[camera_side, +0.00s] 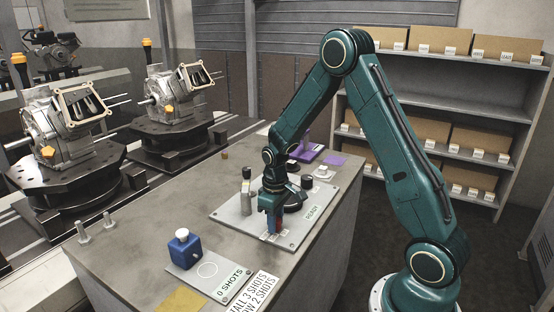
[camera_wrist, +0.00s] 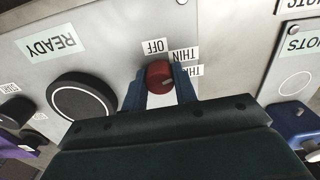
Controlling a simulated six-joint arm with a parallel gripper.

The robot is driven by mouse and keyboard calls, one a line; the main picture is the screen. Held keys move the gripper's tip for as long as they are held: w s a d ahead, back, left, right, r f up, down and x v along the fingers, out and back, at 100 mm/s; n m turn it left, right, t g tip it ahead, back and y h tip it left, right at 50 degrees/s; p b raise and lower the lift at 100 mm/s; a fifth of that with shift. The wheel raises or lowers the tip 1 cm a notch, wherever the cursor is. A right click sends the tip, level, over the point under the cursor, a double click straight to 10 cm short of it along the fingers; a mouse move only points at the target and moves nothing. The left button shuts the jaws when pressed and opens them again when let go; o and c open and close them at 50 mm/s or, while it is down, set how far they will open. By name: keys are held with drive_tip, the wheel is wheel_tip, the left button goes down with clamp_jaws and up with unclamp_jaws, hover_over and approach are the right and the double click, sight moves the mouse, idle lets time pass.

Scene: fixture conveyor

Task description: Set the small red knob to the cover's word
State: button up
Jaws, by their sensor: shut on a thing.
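The small red knob (camera_wrist: 159,76) sits on a light panel (camera_wrist: 110,30) in the wrist view. My gripper (camera_wrist: 161,86) is shut on it, a blue finger on each side. Labels reading OFF (camera_wrist: 155,46) and THIN (camera_wrist: 184,55) lie beside the knob, upside down in this view. Another label is partly hidden by the right finger. A pale mark shows on the knob, but I cannot tell which label it points to. In the side view my gripper (camera_side: 272,226) is low over the panel (camera_side: 235,216), with the knob mostly hidden. I cannot read any cover's word.
A large black dial (camera_wrist: 82,110) and a READY label (camera_wrist: 50,45) are near the knob. A grey cylinder (camera_side: 246,192) stands on the panel. A blue box (camera_side: 184,250) with a white button sits on the 0 SHOTS plate. Two bolts stand at the bench's left edge.

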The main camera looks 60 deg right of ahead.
drive_tip(key=m, duration=0.4)
drive_tip(key=shift+m, duration=0.3)
drive_tip(key=m, duration=0.4)
drive_tip(key=shift+r+m, duration=0.1)
drive_tip(key=shift+m, duration=0.3)
drive_tip(key=o, duration=1)
wheel_tip(320, 180, up, 14)
drive_tip(key=shift+f, duration=0.1)
idle(0.5)
